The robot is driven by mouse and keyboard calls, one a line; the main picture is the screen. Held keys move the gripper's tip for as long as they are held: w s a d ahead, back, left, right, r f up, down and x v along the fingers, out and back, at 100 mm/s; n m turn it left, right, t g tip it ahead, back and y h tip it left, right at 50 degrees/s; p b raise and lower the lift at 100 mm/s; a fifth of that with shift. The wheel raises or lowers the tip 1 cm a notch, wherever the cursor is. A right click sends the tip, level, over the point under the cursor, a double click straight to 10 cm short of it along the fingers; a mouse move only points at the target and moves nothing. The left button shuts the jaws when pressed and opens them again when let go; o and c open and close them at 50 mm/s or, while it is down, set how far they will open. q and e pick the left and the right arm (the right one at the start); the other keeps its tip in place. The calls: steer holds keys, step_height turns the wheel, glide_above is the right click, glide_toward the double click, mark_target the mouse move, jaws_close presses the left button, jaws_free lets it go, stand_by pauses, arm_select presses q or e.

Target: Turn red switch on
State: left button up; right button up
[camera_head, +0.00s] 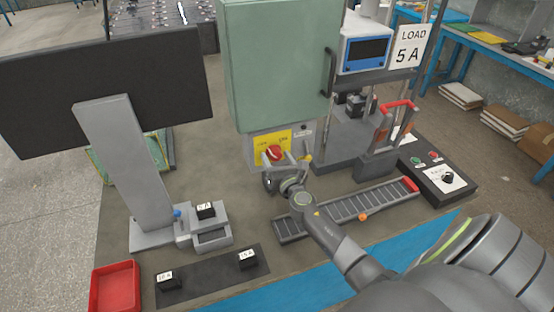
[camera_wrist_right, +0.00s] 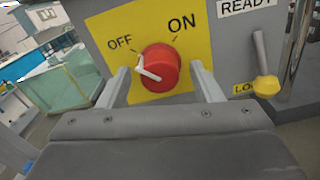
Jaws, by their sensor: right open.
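The red switch (camera_wrist_right: 159,68) is a round knob on a yellow plate (camera_wrist_right: 200,48) marked OFF at left and ON at right. Its white pointer is turned toward the OFF side. In the head view the red switch (camera_head: 275,153) sits on the grey panel below a green cabinet (camera_head: 275,70). My right gripper (camera_head: 285,180) is just in front of the panel. In the right wrist view its two fingers (camera_wrist_right: 160,80) are open, one on each side of the knob, with nothing between them that looks gripped. Whether they touch the knob cannot be told. My left gripper is out of view.
A yellow-tipped lever (camera_wrist_right: 266,84) stands right of the knob, beside a READY label (camera_wrist_right: 240,7). A ribbed track (camera_head: 345,210) lies right of my right gripper. A black-screened monitor (camera_head: 60,80) stands at left and a red tray (camera_head: 114,287) at the front left.

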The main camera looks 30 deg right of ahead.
steer(key=c, duration=1)
steer(key=m+b, duration=0.1)
steer(key=m, duration=0.3)
steer(key=shift+f+b, duration=0.1)
steer(key=shift+b, duration=0.2)
steer(key=m+b, duration=0.1)
steer(key=m, duration=0.4)
steer(key=shift+b, duration=0.35)
steer(key=m+b, duration=0.2)
steer(key=m, duration=0.3)
steer(key=shift+m+b, duration=0.9)
steer(key=shift+m, duration=1)
steer(key=shift+a, duration=0.1)
